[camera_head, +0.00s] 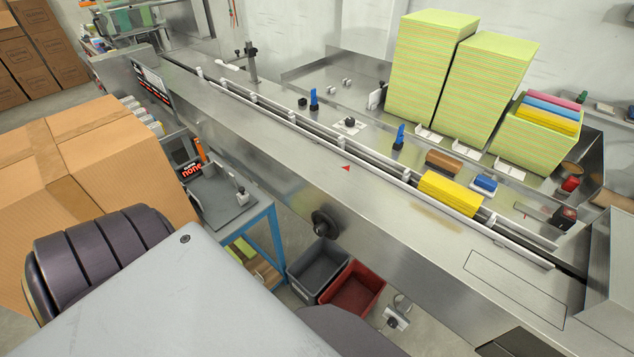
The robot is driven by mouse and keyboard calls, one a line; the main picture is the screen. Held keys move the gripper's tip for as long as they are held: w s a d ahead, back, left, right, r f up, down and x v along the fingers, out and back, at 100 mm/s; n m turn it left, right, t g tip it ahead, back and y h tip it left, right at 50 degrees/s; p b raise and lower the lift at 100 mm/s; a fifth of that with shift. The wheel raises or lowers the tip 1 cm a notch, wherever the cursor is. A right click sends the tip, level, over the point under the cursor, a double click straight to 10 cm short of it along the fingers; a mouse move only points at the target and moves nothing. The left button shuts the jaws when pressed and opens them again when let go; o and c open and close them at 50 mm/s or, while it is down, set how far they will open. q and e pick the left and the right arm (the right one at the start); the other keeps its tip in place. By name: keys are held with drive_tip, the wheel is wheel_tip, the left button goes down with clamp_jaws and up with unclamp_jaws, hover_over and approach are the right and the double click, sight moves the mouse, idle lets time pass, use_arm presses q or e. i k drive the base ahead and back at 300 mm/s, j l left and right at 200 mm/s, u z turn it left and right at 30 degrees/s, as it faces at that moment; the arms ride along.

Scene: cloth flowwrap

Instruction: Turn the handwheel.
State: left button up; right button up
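Neither of my grippers shows in the head view. Parts of my own body fill the lower left and bottom of the picture.
A grey bin (318,264) and a red bin (353,289) stand below the handwheel. A blue-framed stand (272,240) is to its left, with a large cardboard box (110,150) beyond. Yellow cloths (450,193) lie on the conveyor. Tall green stacks (432,65) stand behind.

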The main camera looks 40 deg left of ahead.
sight(324, 225)
drive_tip(key=i+u, duration=0.1)
drive_tip(key=u, duration=0.85)
drive_tip(key=i+l+u, duration=0.1)
drive_tip(key=u, duration=0.35)
